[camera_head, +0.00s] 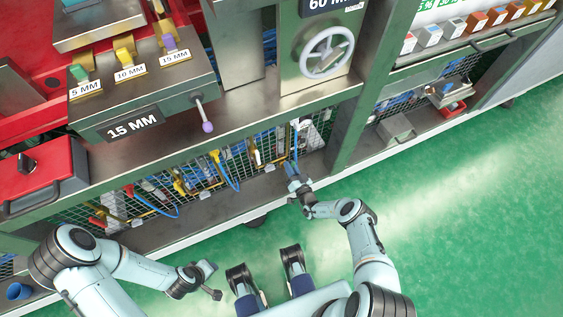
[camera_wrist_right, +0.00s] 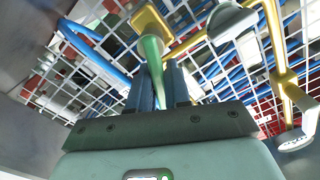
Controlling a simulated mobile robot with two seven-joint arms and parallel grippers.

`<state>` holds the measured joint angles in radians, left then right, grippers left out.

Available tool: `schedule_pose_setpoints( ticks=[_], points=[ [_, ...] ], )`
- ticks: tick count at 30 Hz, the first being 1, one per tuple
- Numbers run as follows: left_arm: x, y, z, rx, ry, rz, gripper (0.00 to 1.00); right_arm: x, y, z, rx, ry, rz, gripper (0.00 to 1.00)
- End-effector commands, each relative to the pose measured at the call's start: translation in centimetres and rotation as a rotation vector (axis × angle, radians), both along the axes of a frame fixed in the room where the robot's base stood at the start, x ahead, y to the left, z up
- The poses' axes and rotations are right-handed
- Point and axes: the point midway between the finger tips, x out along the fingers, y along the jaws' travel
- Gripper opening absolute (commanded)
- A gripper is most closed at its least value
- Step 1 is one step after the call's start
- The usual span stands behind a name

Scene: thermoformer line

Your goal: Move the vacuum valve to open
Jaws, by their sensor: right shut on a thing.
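In the right wrist view my right gripper (camera_wrist_right: 160,88) is shut on a green tapered lever (camera_wrist_right: 152,52). The lever's far end meets a yellow fitting (camera_wrist_right: 150,20) in front of a white wire mesh. No label shows which valve this is. In the head view my right gripper (camera_head: 293,174) reaches in at the lower shelf under the machine, by a blue hose, and hides the lever. My left gripper (camera_head: 212,281) hangs over the green floor, away from the machine. Its fingers are too small to judge.
Other valves with coloured handles, such as a yellow one (camera_head: 180,186), stand along the mesh left of my right gripper. A steel ledge (camera_head: 240,115) runs above them. A green post (camera_head: 352,120) stands just to the right. A handwheel (camera_head: 327,52) is higher up.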

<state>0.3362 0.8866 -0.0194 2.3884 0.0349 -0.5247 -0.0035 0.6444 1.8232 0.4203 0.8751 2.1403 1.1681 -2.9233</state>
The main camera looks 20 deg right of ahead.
Motion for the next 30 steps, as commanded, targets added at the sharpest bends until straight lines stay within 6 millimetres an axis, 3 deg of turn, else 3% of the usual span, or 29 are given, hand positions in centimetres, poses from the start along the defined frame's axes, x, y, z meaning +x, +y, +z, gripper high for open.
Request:
schedule_pose_setpoints(
  ticks=[7, 23, 24, 26, 30],
  points=[
    [0.3, 0.0, 2.4, 0.000, -0.008, 0.000, 0.38, -0.1, 0.8, 0.3, -0.148, -0.005, 0.004, 0.00],
    [0.3, 0.0, 2.5, 0.000, -0.008, 0.000, 0.38, -0.2, 0.8, 0.2, -0.168, -0.009, 0.004, 0.00],
    [0.3, 0.0, 2.5, 0.000, -0.008, 0.000, 0.38, -0.2, 0.8, 0.2, -0.168, -0.009, 0.004, 0.24],
    [0.3, 0.0, 2.5, 0.000, -0.008, 0.000, 0.38, -0.2, 0.8, 0.2, -0.168, -0.009, 0.004, 0.44],
    [0.3, 0.0, 2.5, 0.000, -0.008, 0.000, 0.38, -0.1, 0.7, 0.2, -0.168, -0.010, 0.002, 0.47]
  ],
)
